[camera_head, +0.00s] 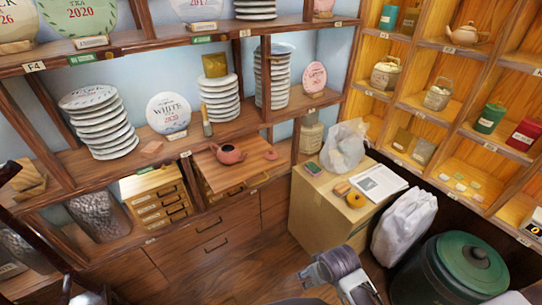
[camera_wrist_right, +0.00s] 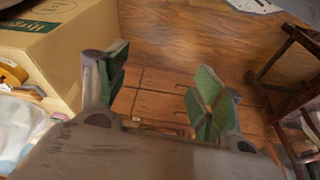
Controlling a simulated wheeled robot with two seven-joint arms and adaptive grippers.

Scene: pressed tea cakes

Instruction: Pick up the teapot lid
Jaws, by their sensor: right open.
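A small reddish-brown teapot (camera_head: 230,153) stands on a wooden board that juts out from the shelf unit in the head view. A small round lid (camera_head: 270,155) of similar colour lies to its right, apart from it, near the board's right end. My right gripper (camera_head: 318,272) is low at the bottom of the head view, well below and in front of the lid. In the right wrist view its green-padded fingers (camera_wrist_right: 160,92) are spread, with nothing between them. The lid does not show there. I cannot make out my left gripper.
A cardboard box (camera_head: 316,217) stands right of the drawers, bearing yellow tape (camera_head: 355,199) and papers. A white bag (camera_head: 404,227) and a green-lidded bin (camera_head: 462,265) stand further right. Stacked tea cakes (camera_head: 100,125) fill the shelves behind. The floor before the drawers is clear.

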